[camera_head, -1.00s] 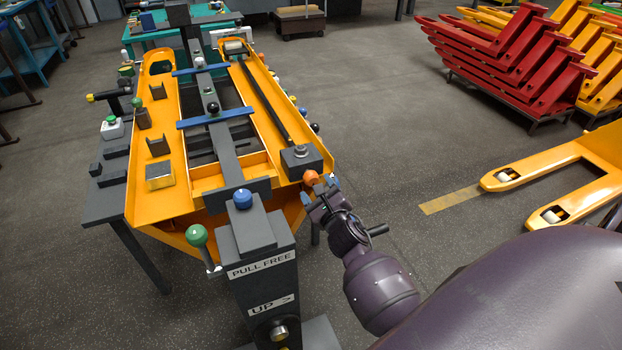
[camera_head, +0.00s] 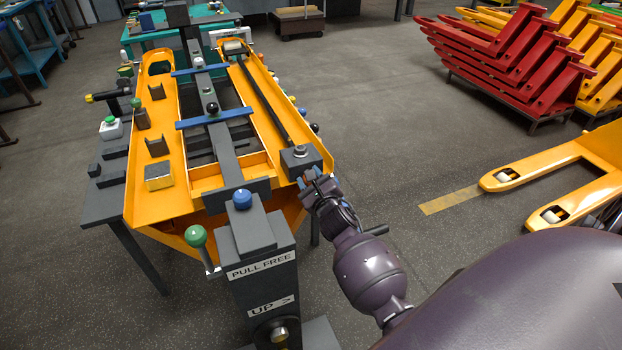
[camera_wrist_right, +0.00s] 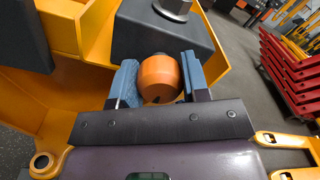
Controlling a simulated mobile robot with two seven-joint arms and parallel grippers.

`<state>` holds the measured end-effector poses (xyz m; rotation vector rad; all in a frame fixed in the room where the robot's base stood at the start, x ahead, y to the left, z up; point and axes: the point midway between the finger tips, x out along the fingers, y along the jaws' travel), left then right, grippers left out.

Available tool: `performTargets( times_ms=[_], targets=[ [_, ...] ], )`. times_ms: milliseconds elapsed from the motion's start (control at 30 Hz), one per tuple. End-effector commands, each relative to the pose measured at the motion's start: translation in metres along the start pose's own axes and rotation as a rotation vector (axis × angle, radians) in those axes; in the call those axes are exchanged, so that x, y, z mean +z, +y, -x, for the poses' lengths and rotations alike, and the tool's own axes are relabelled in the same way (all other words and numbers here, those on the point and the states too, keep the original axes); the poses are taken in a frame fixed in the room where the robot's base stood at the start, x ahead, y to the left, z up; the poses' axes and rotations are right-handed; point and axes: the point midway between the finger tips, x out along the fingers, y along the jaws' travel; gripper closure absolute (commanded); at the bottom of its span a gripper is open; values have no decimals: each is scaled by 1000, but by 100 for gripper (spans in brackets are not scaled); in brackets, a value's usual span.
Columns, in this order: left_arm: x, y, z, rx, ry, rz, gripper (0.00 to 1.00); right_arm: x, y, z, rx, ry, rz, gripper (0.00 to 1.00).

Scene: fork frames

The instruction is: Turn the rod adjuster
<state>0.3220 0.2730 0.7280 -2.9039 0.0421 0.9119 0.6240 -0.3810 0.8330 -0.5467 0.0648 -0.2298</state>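The rod adjuster appears to be the orange knob (camera_wrist_right: 159,78) on the near face of a dark block (camera_head: 300,159). That block sits at the near right end of the yellow fork frame (camera_head: 318,160), and a long dark rod (camera_head: 266,108) runs from it to the far end. My right gripper (camera_head: 309,176) is at the knob, and its blue fingers (camera_wrist_right: 159,82) flank it closely on both sides in the right wrist view. They appear shut on it. In the head view the gripper hides the knob. My left gripper is not in view.
A dark post labelled PULL FREE (camera_head: 262,270), with a blue knob (camera_head: 242,199) and a green ball lever (camera_head: 196,236), stands left of my right arm. A yellow pallet truck (camera_head: 560,185) is at right. Red forks (camera_head: 500,70) are stacked behind. The floor between is open.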

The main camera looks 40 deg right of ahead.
Motion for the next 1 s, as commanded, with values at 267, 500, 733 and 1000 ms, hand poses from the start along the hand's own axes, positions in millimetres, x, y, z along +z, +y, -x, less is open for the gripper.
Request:
performTargets(
  times_ms=[267,500,733,1000],
  targets=[
    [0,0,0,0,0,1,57,0,0,0,0,0,-10,81],
    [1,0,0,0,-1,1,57,0,0,0,0,0,-99,81],
    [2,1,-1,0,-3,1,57,-1,0,0,0,0,-279,81],
    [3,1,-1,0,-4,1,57,-1,0,0,0,0,-533,81]
  ],
)
